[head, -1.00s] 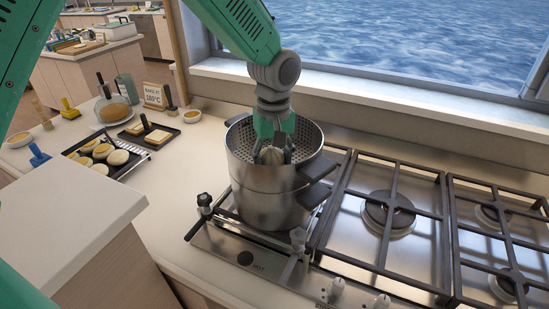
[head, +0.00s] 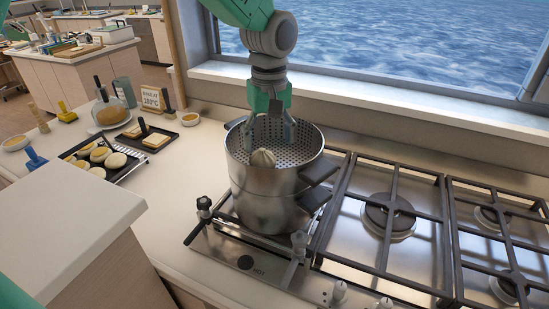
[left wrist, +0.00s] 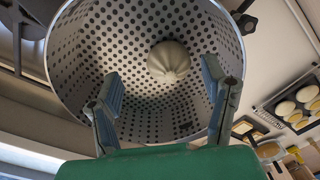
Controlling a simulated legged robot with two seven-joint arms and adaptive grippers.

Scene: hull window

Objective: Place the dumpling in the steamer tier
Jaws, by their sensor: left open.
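The dumpling (head: 263,158), pale and pleated, lies inside the perforated steel steamer tier (head: 270,181), near its front side. The tier sits on a steel pot on the hob. My left gripper (head: 269,143) is open and empty, reaching down into the tier's mouth behind and above the dumpling. In the left wrist view the dumpling (left wrist: 168,61) rests against the perforated metal, beyond and between the spread fingers (left wrist: 165,100), apart from them. My right gripper is not in view.
Gas burners with black grates (head: 388,216) stand right of the pot. A tray of round pastries (head: 101,158) and several small kitchen items are on the counter at left. A window sill (head: 370,103) runs behind. A pale block-like counter (head: 70,230) stands at front left.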

